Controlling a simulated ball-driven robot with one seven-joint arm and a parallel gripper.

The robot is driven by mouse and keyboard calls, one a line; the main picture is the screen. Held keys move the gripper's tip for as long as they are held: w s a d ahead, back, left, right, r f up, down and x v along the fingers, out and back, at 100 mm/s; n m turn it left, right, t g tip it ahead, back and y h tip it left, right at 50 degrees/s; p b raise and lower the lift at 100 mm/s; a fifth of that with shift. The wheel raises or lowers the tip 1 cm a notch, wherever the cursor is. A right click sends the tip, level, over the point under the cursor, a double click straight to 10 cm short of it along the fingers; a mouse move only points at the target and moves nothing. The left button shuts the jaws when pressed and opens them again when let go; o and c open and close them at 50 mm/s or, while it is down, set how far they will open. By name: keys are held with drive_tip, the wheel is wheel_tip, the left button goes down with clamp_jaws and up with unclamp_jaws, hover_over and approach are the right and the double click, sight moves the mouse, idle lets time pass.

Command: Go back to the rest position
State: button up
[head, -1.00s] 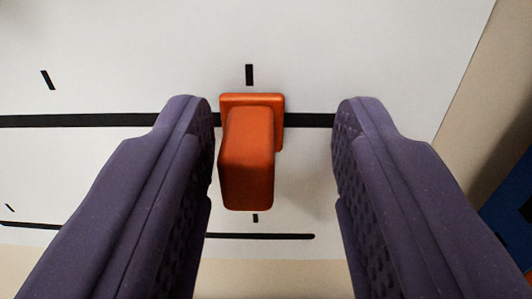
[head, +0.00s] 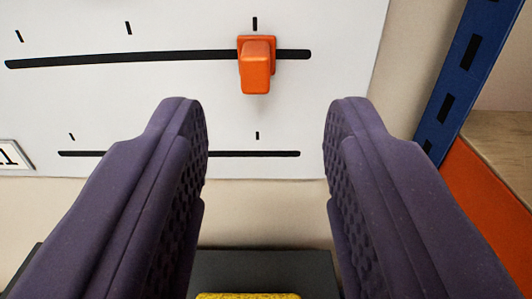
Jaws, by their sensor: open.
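My gripper (head: 265,105) is open, with its two purple fingers apart and nothing between them. An orange slider knob (head: 256,68) sits on a black track line (head: 130,59) of a white panel (head: 190,100), near the right end of that line. The knob is ahead of the fingertips and apart from them, above the gap in the picture.
A second black line (head: 180,154) with tick marks runs lower on the panel. A label with a "1" (head: 10,156) is at the left edge. A blue slotted post (head: 445,100) and an orange beam (head: 480,200) stand at right. A dark surface (head: 265,272) with something yellow (head: 248,296) is below.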

drive_tip(key=s+a+r+g+b, duration=0.2)
drive_tip(key=s+r+b, duration=0.2)
drive_tip(key=s+r, duration=1.2)
drive_tip(key=s, duration=0.3)
drive_tip(key=shift+s+g, duration=0.2)
drive_tip(key=shift+g, duration=0.1)
drive_tip(key=shift+a, duration=0.15)
idle(0.6)
